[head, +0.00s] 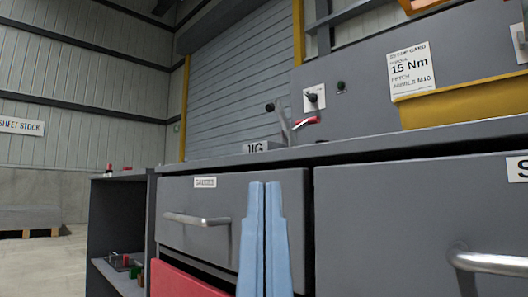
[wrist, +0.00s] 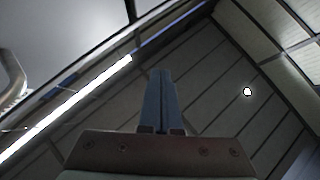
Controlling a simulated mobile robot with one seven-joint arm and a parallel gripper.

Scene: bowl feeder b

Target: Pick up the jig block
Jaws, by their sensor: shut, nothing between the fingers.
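The jig block (head: 262,147), a grey block lettered "JIG", sits on the bench top near its front edge, seen low over the edge in the head view. Only its upper front shows. My gripper (head: 264,188) is in front of the drawer fronts, below the bench edge, with its two blue fingers pointing up and pressed together. It is apart from the block, below it in the picture. In the wrist view my gripper (wrist: 162,74) is shut with nothing between the fingers, and the block cannot be made out there.
The bench has a drawer labelled "GAUGES" (head: 205,182) with a bar handle (head: 196,219), and another drawer (head: 420,225) at right. A red-handled tool (head: 306,121) and a yellow bin (head: 465,100) are above the bench edge. A low shelf unit (head: 120,225) stands at left.

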